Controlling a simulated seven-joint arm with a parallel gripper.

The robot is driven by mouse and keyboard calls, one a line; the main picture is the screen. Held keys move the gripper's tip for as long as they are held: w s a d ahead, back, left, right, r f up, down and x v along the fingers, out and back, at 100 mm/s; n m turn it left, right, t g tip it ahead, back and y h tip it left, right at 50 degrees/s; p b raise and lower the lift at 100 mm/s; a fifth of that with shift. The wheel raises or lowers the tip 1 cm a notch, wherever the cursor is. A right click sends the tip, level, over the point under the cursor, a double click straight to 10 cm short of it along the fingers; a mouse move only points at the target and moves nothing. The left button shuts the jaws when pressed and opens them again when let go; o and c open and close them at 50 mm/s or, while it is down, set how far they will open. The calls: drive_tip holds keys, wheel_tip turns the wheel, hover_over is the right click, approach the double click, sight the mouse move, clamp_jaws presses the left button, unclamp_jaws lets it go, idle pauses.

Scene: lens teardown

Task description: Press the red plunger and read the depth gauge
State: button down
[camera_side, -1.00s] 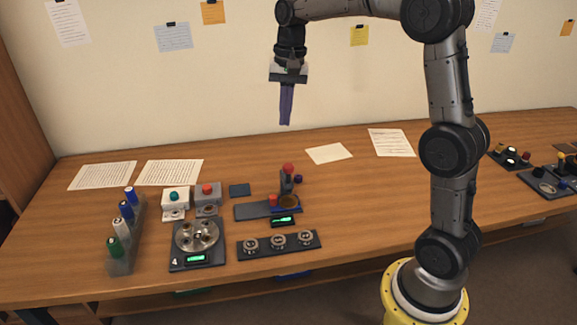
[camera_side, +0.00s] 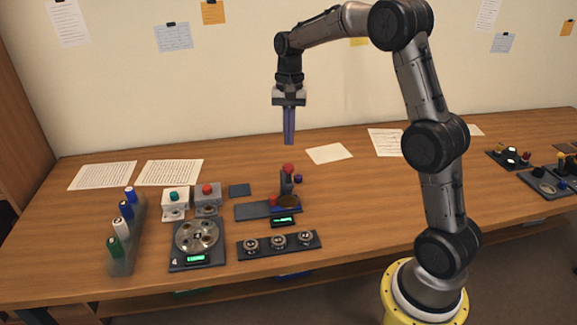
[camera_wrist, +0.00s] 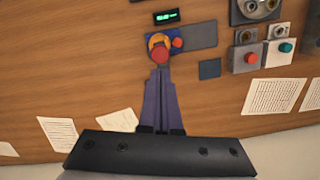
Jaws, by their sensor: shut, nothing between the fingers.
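A dark fixture (camera_side: 253,211) on the table carries a large red knob (camera_side: 288,168) on a dark post and a smaller red knob (camera_side: 272,201) to its lower left. I cannot tell for sure which is the plunger. A gauge with a green-lit display (camera_side: 283,220) sits at the fixture's front; its digits are too small to read. My gripper (camera_side: 289,143) is shut and empty, pointing down above the large knob, apart from it. In the wrist view my fingertips (camera_wrist: 160,71) line up with the large knob (camera_wrist: 160,55); the smaller knob (camera_wrist: 178,43) and display (camera_wrist: 167,16) also show.
Left of the fixture are a round dial plate (camera_side: 197,236), two button boxes with a teal button (camera_side: 174,196) and a red button (camera_side: 207,189), and a marker rack (camera_side: 122,264). A three-knob strip (camera_side: 279,244) lies in front. Bare table (camera_side: 375,200) lies to the right.

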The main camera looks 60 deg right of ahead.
sight(290, 164)
drive_tip(key=shift+s+a+f, duration=0.1)
drive_tip(key=shift+a+f, duration=0.05)
drive_tip(key=shift+f, duration=1.2)
drive_tip(key=shift+s+a+f, duration=0.1)
drive_tip(key=shift+f, duration=1.2)
drive_tip(key=shift+f, duration=2.3)
drive_tip(key=shift+s+f, duration=0.1)
drive_tip(key=shift+f, duration=0.45)
drive_tip(key=shift+a, duration=0.1)
drive_tip(key=shift+w+d+r, duration=0.3)
drive_tip(key=shift+w+d, duration=0.1)
drive_tip(key=shift+d, duration=0.35)
drive_tip(key=shift+w+d+r, duration=0.25)
drive_tip(key=shift+w+d, duration=0.15)
drive_tip(key=shift+d, duration=0.3)
drive_tip(key=shift+r, duration=0.1)
